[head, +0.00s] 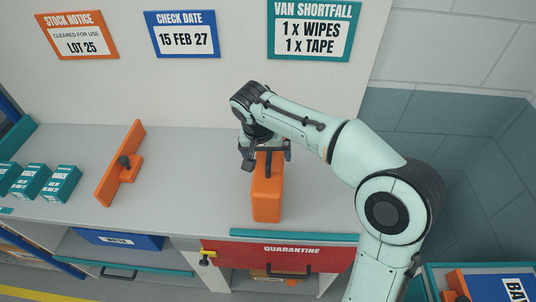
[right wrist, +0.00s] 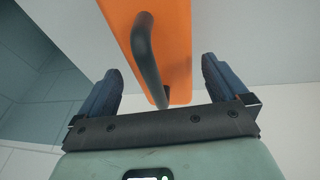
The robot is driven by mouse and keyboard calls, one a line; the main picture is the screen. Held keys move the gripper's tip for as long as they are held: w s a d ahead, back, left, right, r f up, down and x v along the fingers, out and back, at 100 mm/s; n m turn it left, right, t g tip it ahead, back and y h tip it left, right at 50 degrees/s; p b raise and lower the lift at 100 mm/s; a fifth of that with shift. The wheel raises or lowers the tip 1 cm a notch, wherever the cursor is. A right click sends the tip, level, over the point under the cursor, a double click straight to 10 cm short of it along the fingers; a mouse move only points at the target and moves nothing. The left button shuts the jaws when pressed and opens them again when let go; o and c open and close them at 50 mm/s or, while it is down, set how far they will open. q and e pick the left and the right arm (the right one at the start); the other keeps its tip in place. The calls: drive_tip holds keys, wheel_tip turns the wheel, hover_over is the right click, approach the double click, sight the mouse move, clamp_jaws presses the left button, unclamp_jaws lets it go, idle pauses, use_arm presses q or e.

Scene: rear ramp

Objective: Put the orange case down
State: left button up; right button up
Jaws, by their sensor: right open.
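There are gaps between the fingers and the handle, so the gripper is open and holds nothing. The gripper hides part of the case's top in the head view. My left gripper is not in view.
Several teal gauze boxes (head: 62,184) are farther left. A red quarantine drawer (head: 278,256) is below the case. A wall with notices stands behind. The counter between divider and case is clear.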

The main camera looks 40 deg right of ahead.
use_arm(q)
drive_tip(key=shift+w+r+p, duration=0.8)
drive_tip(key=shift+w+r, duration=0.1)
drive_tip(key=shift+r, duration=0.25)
use_arm(e)
drive_tip(key=v, duration=1)
drive_tip(key=shift+r, duration=0.3)
